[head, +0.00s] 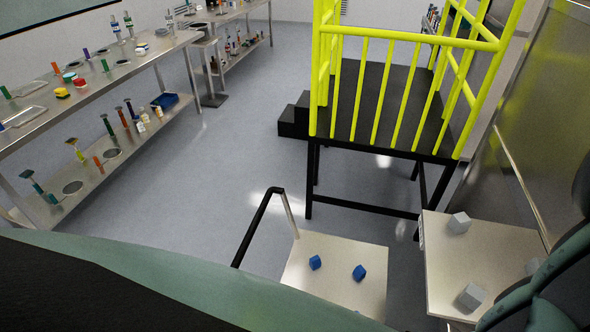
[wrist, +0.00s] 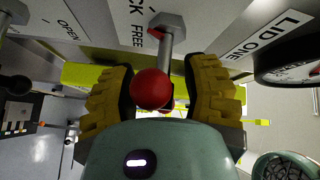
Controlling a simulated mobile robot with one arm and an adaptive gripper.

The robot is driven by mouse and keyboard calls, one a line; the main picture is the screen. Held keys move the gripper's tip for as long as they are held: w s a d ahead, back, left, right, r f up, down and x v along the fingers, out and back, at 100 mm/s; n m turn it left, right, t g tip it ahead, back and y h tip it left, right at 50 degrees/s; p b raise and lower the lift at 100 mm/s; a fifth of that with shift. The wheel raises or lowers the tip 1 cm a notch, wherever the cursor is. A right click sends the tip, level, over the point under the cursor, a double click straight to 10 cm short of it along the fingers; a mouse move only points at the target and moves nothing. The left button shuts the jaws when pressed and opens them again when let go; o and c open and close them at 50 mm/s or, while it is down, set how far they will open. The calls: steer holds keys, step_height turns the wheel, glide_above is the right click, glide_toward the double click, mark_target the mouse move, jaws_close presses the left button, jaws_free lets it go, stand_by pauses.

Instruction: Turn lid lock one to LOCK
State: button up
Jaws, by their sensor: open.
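In the wrist view, a metal lever (wrist: 166,50) with a red ball knob (wrist: 151,89) runs from a hexagonal pivot down towards my gripper. Beside it are the label "FREE" (wrist: 137,37) and a cut-off word ending in "CK" (wrist: 136,6). A "LID ONE" label (wrist: 270,37) is to the right. My gripper (wrist: 160,70) is open, with one yellow padded finger on each side of the knob. I cannot tell whether either finger touches it. The lock does not show in the head view.
In the wrist view, an "OPEN" label (wrist: 66,29) is left and a dark round part (wrist: 289,56) is right. The head view shows a yellow-railed platform (head: 385,95), a cart (head: 335,287) with blue cubes, a table (head: 480,255) with grey cubes, and open floor (head: 220,165).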

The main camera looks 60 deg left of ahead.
jaws_close()
steer(key=shift+f, duration=0.2)
stand_by(0.3)
steer(key=shift+w+a+f+m+y+p, duration=0.15)
steer(key=shift+m+y+p, duration=0.15)
steer(key=shift+m+y, duration=0.3)
steer(key=shift+s+f+m+y+p, duration=0.1)
steer(key=shift+m+y+p, duration=0.15)
steer(key=shift+m+y, duration=0.3)
steer(key=shift+c, duration=1.9)
jaws_free()
steer(key=shift+f, duration=0.1)
steer(key=o, duration=0.4)
steer(key=shift+r, duration=0.3)
